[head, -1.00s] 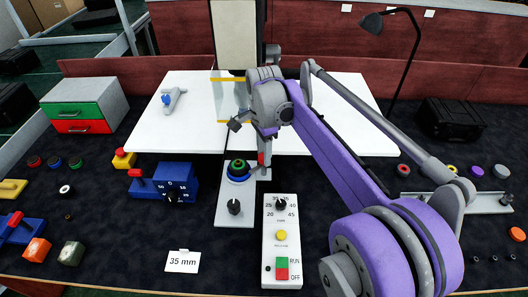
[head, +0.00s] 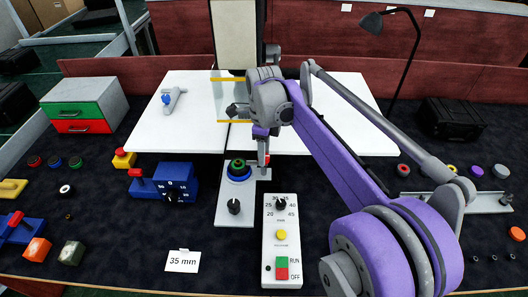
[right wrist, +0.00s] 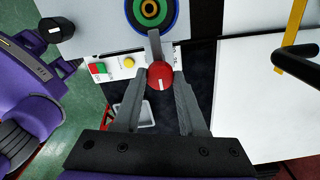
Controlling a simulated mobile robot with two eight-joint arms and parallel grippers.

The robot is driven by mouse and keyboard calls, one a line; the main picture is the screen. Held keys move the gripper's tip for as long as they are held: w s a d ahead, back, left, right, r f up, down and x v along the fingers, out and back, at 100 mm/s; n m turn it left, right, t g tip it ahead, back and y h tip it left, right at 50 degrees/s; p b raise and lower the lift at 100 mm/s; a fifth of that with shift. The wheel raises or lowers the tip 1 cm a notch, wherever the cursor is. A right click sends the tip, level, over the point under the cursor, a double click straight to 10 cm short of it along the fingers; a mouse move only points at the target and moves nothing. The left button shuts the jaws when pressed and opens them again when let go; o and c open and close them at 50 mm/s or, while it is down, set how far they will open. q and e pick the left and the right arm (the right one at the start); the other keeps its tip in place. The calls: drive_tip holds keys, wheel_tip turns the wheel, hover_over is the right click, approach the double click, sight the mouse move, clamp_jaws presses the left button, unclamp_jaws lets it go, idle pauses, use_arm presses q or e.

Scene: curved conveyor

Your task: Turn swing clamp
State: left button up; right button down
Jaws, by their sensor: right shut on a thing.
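The swing clamp is a grey bar with a red knob (head: 266,158), at the right edge of a grey base plate (head: 236,212). In the right wrist view the red knob (right wrist: 160,76) sits between my right gripper's two fingers (right wrist: 160,90), and the grey bar (right wrist: 154,44) points toward a stack of coloured rings. That stack, with a blue ring (head: 240,178) at the bottom, stands on the plate left of the clamp. My right gripper (head: 264,146) is shut on the red knob, coming from above. Its arm partly hides the clamp's surroundings. My left gripper is out of view.
A white control panel (head: 281,245) with buttons stands in front. A blue box (head: 180,183) with a dial is to the left. A clear screen with yellow edges (head: 232,80) and a tall column stand behind. A black knob (head: 234,206) is on the plate.

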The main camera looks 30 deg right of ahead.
idle(0.3)
drive_tip(key=shift+c, duration=2.3)
unclamp_jaws()
wheel_tip(320, 180, up, 11)
drive_tip(key=shift+p, duration=0.35)
drive_tip(key=shift+f, duration=0.15)
